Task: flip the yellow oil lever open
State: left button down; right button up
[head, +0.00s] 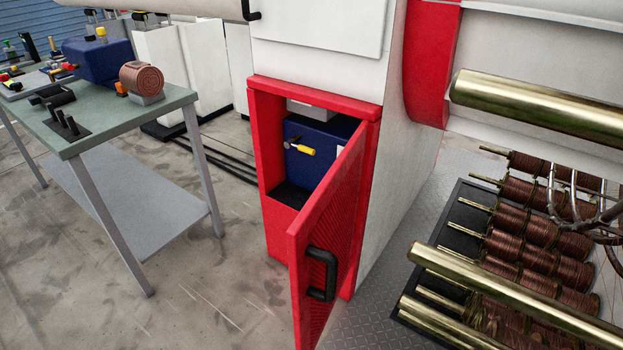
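The yellow oil lever (306,150) sticks out from the front of a dark blue box (315,171) inside a red-framed cabinet. It points to the right and slightly down from a small metal pivot. The cabinet's red door (332,232) with a black handle (323,275) stands ajar, swung out toward me. The door hides the right part of the box. Neither of my grippers is in the head view.
A green-topped table (120,111) with a copper spool (141,77) and a blue block stands at the left. Brass rollers (540,105) and a rack of several copper spools (535,228) fill the right. Bare concrete floor (210,270) lies left of the cabinet.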

aim_at(290, 143)
jog(key=i+j, duration=0.15)
jog(key=j, duration=0.15)
jog(key=i+j, duration=0.15)
jog(key=j, duration=0.2)
jog(key=i+j, duration=0.15)
jog(key=j, duration=0.15)
jog(key=i+j, duration=0.15)
jog(key=j, duration=0.2)
jog(key=i+j, duration=0.15)
jog(key=j, duration=0.15)
jog(key=i+j+z, duration=0.1)
jog(key=i, duration=0.65)
jog(key=i+j+z, duration=0.1)
jog(key=i, duration=0.65)
